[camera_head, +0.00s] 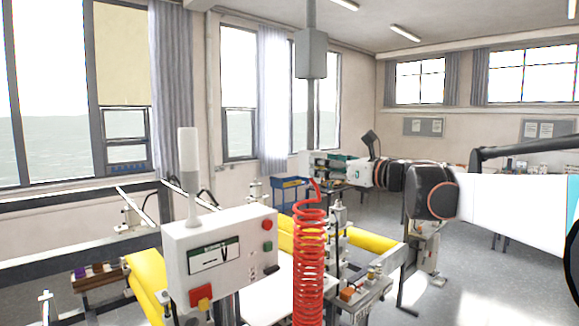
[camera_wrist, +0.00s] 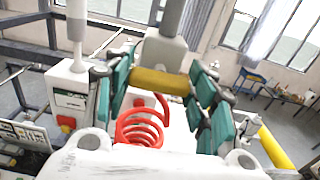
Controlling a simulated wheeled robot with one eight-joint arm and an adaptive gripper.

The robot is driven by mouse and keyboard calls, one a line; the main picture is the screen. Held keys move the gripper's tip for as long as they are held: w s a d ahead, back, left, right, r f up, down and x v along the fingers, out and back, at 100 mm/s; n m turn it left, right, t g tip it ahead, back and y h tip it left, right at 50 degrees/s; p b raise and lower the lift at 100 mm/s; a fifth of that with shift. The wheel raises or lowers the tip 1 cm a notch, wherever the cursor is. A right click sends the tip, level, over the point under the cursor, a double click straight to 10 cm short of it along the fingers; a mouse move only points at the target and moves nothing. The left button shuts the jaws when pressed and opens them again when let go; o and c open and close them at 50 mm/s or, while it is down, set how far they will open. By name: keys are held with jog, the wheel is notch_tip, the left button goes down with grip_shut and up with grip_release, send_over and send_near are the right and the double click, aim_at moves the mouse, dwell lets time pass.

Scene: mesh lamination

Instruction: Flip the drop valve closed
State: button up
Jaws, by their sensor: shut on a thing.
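In the wrist view, a short yellow bar (camera_wrist: 160,82), which looks like the drop valve's handle, lies crosswise between the teal fingers of my gripper (camera_wrist: 158,92). The fingers are shut on its two ends. A grey fitting (camera_wrist: 165,50) on a vertical pipe stands right behind the bar. A red coiled hose (camera_wrist: 138,128) hangs below it. In the head view my gripper (camera_head: 318,165) reaches in from the right to the top of the red coil (camera_head: 310,235). The handle cannot be made out there, so its exact angle is unclear.
A white control box (camera_head: 219,258) with red and green buttons and a pale beacon post (camera_head: 189,175) stands left of the coil. Yellow rollers (camera_head: 372,243) and machine frame parts lie below. A grey box (camera_head: 311,53) hangs on the overhead pipe. Floor at right is partly clear.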

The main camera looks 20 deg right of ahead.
jog(key=o, duration=1.1)
notch_tip(320, 180, up, 10)
